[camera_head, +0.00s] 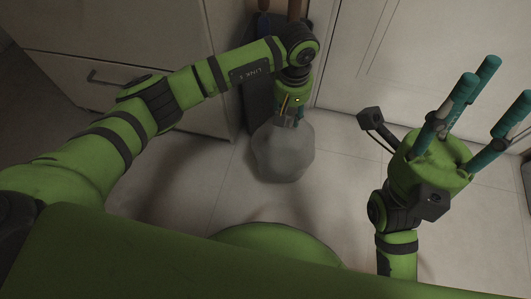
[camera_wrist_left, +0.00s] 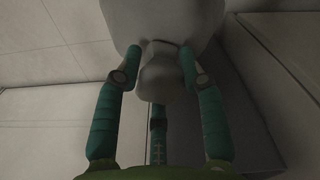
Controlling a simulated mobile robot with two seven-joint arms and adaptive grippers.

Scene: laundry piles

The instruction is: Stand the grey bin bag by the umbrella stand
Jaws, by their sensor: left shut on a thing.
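The grey bin bag (camera_head: 283,153) is a pale, rounded lump low over the tiled floor, just in front of the dark umbrella stand (camera_head: 257,112). Whether its base touches the floor is not clear. My left gripper (camera_head: 291,117) points down and is shut on the bag's top. In the left wrist view the teal fingers (camera_wrist_left: 160,58) close around the bag's knotted neck, and the bag's body (camera_wrist_left: 160,18) fills the top. A dark side of the stand (camera_wrist_left: 242,128) shows close to the right. My right gripper (camera_head: 494,88) is open and empty, fingers pointing up.
A pale drawer cabinet (camera_head: 140,50) with a dark handle stands at the left, beside the stand. A white panelled door (camera_head: 400,45) closes off the back right. The tiled floor (camera_head: 335,185) between the bag and my right arm is clear.

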